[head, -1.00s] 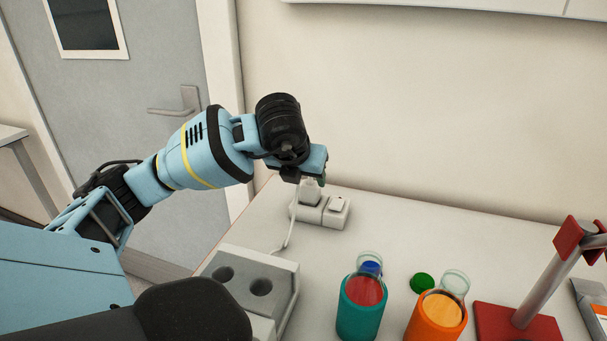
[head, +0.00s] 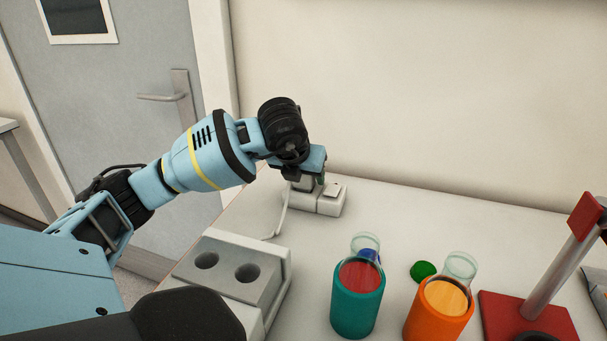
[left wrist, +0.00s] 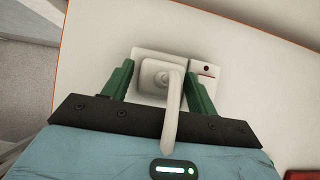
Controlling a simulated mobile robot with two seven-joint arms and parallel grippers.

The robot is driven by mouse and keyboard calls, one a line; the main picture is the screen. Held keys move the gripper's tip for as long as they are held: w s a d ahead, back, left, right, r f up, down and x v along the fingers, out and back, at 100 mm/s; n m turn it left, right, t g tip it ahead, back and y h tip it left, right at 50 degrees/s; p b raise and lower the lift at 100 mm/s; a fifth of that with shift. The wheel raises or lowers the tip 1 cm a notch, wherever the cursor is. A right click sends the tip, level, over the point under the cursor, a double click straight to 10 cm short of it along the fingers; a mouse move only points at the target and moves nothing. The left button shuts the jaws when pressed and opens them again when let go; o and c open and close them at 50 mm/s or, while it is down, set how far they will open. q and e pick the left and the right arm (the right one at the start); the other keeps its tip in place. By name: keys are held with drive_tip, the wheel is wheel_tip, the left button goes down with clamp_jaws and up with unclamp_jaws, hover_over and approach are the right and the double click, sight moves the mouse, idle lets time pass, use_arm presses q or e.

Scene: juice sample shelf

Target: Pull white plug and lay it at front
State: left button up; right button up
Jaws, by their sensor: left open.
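The white plug (left wrist: 158,78) sits upright in the white socket block (head: 328,203) near the back left of the table. Its white cable (left wrist: 172,115) runs down toward my wrist in the left wrist view. My left gripper (left wrist: 160,72) is open, with one green finger on each side of the plug. Small gaps seem to show between fingers and plug. In the head view my left gripper (head: 309,184) hides most of the plug (head: 303,185). My right gripper is not in view.
A grey holder (head: 228,262) with two holes stands at the front left. A teal-sleeved bottle (head: 357,300), an orange-sleeved bottle (head: 437,318), a green cap (head: 423,271) and a red-based stand (head: 500,315) are to the right. The table between block and bottles is clear.

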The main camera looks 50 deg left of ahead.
use_arm(q)
drive_tip(key=shift+c, duration=0.2)
drive_tip(key=c, duration=1)
drive_tip(key=shift+r, duration=0.15)
drive_tip(key=shift+r, duration=0.3)
drive_tip(key=shift+p, duration=0.3)
drive_tip(key=shift+r, duration=0.15)
drive_tip(key=shift+r, duration=0.1)
